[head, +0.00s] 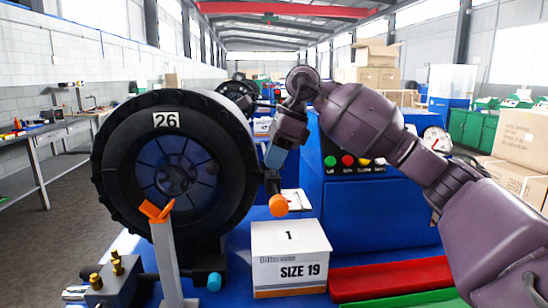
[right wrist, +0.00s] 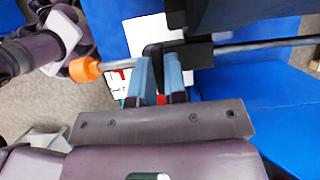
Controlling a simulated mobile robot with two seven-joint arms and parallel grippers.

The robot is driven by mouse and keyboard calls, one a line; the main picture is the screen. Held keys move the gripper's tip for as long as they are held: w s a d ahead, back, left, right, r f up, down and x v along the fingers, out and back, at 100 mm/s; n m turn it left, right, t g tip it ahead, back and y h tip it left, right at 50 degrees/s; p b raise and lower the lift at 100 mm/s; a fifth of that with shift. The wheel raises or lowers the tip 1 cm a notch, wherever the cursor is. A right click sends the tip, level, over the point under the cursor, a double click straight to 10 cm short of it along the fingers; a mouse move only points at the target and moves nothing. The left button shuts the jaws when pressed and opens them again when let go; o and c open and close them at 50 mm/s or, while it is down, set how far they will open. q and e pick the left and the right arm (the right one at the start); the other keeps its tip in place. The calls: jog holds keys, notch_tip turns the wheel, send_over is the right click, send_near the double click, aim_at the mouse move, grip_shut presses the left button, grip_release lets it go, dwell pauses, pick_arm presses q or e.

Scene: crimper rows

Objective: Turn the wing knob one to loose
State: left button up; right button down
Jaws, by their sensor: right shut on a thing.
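An orange wing-shaped knob (head: 156,211) sits on top of a grey post (head: 166,255) in front of the big black tyre (head: 120,165). My right gripper (head: 273,160) is right of the tyre, well away from this wing knob. Its blue fingers (right wrist: 160,80) are shut on a dark piece (right wrist: 155,52) at the inner end of a short handle. That handle ends in an orange round grip (right wrist: 85,70), which also shows in the head view (head: 278,205). The fingers hide much of the held piece, so its shape and turn are unclear. My left gripper is not in view.
A white box (head: 290,275) marked "SIZE 19" with a "1" card stands below my right gripper. A blue round grip (head: 214,281) is at the tyre's foot. A blue cabinet with coloured buttons (head: 347,160) stands behind. Red (head: 385,275) and green bars lie at the right.

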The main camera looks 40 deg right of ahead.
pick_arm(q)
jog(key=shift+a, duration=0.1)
pick_arm(e)
jog(key=shift+n, duration=0.3)
jog(key=n+g, duration=0.1)
jog(key=n, duration=0.2)
jog(key=shift+w+n+y+b, duration=0.1)
jog(key=shift+n+y+b, duration=0.2)
jog(key=shift+y+b, duration=0.1)
jog(key=n+g, duration=0.2)
jog(key=n, duration=0.1)
jog(key=shift+n+b, duration=0.3)
jog(key=shift+b, duration=0.05)
jog(key=shift+n+g, duration=0.3)
jog(key=shift+n, duration=0.6)
jog(key=shift+r+n+g+h, duration=0.25)
jog(key=shift+n+g+h, duration=0.15)
jog(key=shift+n, duration=0.8)
jog(key=shift+n+p, duration=0.4)
jog(key=shift+p, duration=0.05)
jog(key=shift+n+g+p, duration=0.3)
jog(key=shift+n, duration=0.4)
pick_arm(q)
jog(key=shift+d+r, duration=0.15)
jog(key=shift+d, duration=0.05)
pick_arm(e)
jog(key=shift+w+f+n+h, duration=0.1)
jog(key=shift+f+n+h, duration=0.05)
jog(key=shift+n+h, duration=0.2)
